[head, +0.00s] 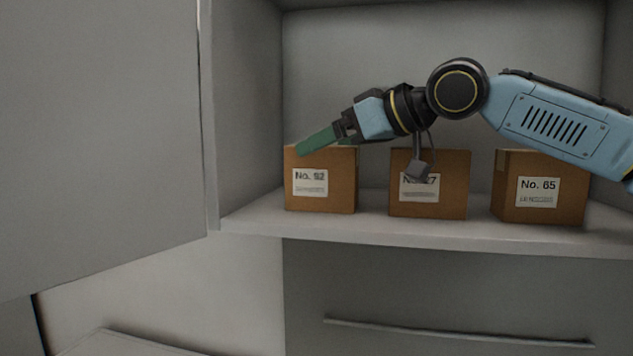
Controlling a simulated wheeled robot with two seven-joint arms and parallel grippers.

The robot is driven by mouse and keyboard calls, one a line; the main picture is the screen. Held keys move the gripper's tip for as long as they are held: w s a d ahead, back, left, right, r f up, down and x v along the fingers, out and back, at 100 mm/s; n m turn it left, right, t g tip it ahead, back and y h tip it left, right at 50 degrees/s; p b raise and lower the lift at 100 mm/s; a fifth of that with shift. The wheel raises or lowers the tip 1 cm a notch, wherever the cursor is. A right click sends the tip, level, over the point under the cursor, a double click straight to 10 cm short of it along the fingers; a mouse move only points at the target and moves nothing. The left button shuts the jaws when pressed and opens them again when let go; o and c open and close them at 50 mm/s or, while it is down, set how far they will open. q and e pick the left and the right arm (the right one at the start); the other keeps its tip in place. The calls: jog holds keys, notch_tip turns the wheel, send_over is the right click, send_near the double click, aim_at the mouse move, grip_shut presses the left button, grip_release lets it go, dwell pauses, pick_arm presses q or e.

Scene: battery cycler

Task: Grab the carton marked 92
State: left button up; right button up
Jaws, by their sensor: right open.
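The carton marked No. 92 (322,202) is a brown box with a white label, upright at the left end of the cabinet shelf. My right gripper (306,148) reaches in from the right, with its green fingers over the top front of this carton. The carton's top is partly covered by the fingers. My left gripper is not in view.
A carton with a partly hidden label ending in 7 (440,207) stands in the middle, and the carton No. 65 (508,205) stands to the right, both on the shelf (370,228). An open door panel (100,140) fills the left. A drawer front with a handle (450,336) is below.

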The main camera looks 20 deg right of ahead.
jog(key=shift+s, duration=0.15)
jog(key=shift+c, duration=1.2)
jog(key=shift+f, duration=0.1)
jog(key=c, duration=1.4)
jog(key=shift+c, duration=0.2)
